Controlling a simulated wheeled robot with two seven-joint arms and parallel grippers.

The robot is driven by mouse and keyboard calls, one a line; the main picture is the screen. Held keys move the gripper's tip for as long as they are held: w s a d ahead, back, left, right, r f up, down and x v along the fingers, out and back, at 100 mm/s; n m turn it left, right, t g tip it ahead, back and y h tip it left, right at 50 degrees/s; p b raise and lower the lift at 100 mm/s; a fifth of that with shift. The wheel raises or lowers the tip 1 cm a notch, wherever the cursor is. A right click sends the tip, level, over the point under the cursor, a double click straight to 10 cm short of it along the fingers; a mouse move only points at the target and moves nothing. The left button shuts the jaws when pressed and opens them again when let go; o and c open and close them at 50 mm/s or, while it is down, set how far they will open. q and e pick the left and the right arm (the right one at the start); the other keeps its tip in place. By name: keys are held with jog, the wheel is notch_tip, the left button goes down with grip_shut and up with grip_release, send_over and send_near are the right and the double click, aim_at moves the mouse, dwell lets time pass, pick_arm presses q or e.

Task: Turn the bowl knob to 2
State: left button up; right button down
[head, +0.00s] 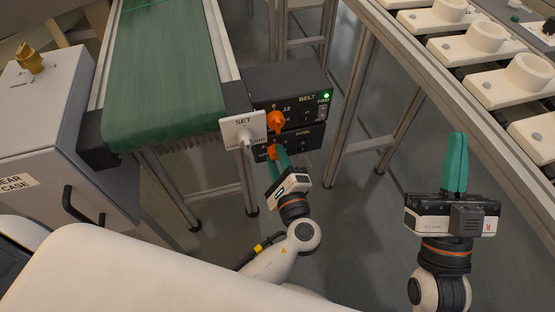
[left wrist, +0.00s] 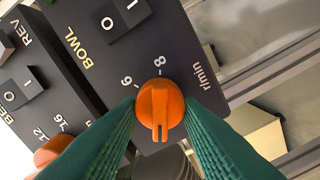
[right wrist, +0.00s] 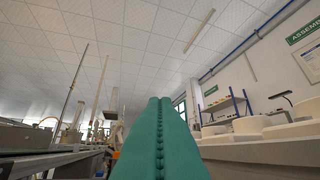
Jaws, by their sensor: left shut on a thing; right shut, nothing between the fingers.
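The orange bowl knob (left wrist: 160,105) is on the dark BOWL panel (left wrist: 150,45), with the marks 6 and 8 readable above it and "r/min" to the right. The knob's other marks are hidden, and I cannot tell which mark it points to. My left gripper (left wrist: 160,128) is shut on the knob, a green finger on each side. In the head view my left gripper (head: 279,158) reaches the lower control box and the bowl knob (head: 271,152) shows partly beside its fingers. My right gripper (head: 455,140) is shut and empty, away to the right; its fingers fill the middle of the right wrist view (right wrist: 160,135).
Above is the BELT box (head: 310,88) with its own orange knob (head: 276,121) and a lit green lamp. A white SET plate (head: 242,130) hangs to the left, by the green conveyor belt (head: 165,80). A metal frame leg (head: 352,100) stands to the right.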

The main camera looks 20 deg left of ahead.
pick_arm(q)
jog(key=o, duration=1)
jog(key=shift+c, duration=0.2)
jog(key=shift+s+d, duration=0.4)
jog(key=shift+s, duration=0.1)
jog(key=p+v, duration=0.2)
jog(key=v, duration=0.9)
pick_arm(e)
jog(key=w+f+g+h, duration=0.2)
jog(key=w+f+g, duration=0.1)
jog(key=f+g, duration=0.2)
jog(key=shift+d+f, duration=0.15)
jog(key=shift+f, duration=0.8)
pick_arm(q)
jog(key=shift+w, duration=0.1)
pick_arm(e)
jog(key=shift+w, duration=0.1)
